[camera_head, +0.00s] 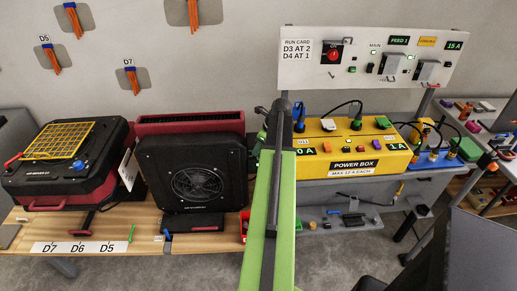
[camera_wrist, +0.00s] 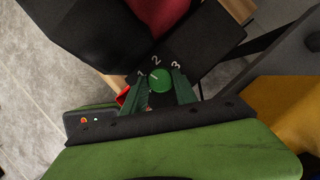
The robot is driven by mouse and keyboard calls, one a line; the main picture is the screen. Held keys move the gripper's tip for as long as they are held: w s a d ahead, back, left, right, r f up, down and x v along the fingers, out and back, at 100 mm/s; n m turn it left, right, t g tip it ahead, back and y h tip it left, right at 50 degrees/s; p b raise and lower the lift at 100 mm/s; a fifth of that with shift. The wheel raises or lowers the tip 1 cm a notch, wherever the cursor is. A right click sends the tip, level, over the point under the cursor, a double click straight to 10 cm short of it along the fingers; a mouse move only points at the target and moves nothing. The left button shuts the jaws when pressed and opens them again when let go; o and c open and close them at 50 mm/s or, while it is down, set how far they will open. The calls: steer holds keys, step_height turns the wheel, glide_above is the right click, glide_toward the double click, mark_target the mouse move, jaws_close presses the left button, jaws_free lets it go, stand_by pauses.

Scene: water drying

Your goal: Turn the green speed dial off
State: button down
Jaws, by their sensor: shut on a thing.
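The green speed dial (camera_wrist: 161,81) sits on a dark panel in the wrist view, with white numbers 1, 2 and 3 printed around its upper side. A small pale mark shows on the dial's face, towards its upper left; its exact setting is hard to read. My gripper (camera_wrist: 162,90) is shut on the dial, one dark green finger on each side. In the head view the dial is hidden; my green arm rises beside a black fan unit (camera_head: 196,180) with a round grille.
A yellow power box (camera_head: 352,152) stands right of my arm, with cables and knobs. A black dryer with a yellow grille (camera_head: 60,140) stands at left on the wooden bench (camera_head: 150,243). A white run card panel (camera_head: 300,72) hangs above. A red bin edge lies close by the gripper.

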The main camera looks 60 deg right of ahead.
steer(key=shift+a, duration=0.2)
steer(key=shift+d, duration=0.15)
steer(key=shift+n, duration=0.3)
steer(key=shift+w+d+n+y, duration=0.15)
steer(key=shift+n+y, duration=0.15)
steer(key=shift+n, duration=0.3)
steer(key=n+y, duration=0.1)
steer(key=n, duration=0.2)
steer(key=n+g+y, duration=0.1)
steer(key=n, duration=0.2)
steer(key=shift+d, duration=0.15)
steer(key=n+g+y, duration=0.1)
steer(key=n, duration=0.2)
steer(key=shift+w+n, duration=0.1)
steer(key=shift+n, duration=0.2)
steer(key=shift+n+g+y, duration=0.3)
steer(key=shift+n+g, duration=0.6)
steer(key=shift+n, duration=1)
